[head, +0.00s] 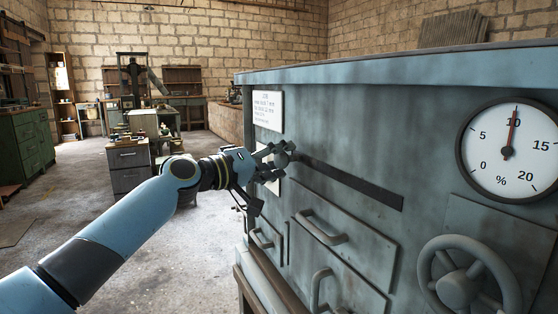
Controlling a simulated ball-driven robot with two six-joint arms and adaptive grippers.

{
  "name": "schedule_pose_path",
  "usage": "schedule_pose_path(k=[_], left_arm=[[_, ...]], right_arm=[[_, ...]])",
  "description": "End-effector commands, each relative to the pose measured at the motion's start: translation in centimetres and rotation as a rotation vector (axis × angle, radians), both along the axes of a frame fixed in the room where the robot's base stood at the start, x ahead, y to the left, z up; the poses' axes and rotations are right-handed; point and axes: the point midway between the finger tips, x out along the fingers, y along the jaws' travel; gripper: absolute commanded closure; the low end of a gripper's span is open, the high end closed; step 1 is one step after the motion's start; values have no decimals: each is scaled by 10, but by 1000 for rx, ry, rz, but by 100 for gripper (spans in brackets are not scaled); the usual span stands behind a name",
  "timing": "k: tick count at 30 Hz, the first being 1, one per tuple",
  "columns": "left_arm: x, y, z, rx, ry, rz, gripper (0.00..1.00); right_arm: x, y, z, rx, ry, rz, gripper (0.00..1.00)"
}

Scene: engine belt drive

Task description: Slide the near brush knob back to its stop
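A large blue-grey machine cabinet (330,107) fills the right side. A long dark slot (350,183) slants across its front face. A small grey knob (284,157) shows at the slot's left, far end. My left gripper (277,160) is at this knob, with its fingers around or just beside it. The fingers look spread apart, but I cannot tell whether they touch the knob. The gripper partly hides the knob and that end of the slot. No second knob is clear along the slot. My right gripper is not in view.
A round percent gauge (509,148) and a handwheel (465,283) are on the cabinet's right part. Drawer handles (321,229) stick out below the slot. A white label plate (267,110) is above the gripper. Open floor (185,255) lies left of the cabinet.

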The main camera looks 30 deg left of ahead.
Motion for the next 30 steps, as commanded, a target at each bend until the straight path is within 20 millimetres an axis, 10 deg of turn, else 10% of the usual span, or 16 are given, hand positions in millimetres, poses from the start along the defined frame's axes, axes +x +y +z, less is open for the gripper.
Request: schedule_pose_path(k=[8,21,30], left_arm=[[-8,4,-1,1,1,0,42],[-91,41,-1,6,5,-3,42],[-109,50,0,0,1,1,42]], right_arm=[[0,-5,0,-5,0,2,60],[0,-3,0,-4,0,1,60],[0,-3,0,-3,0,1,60]])
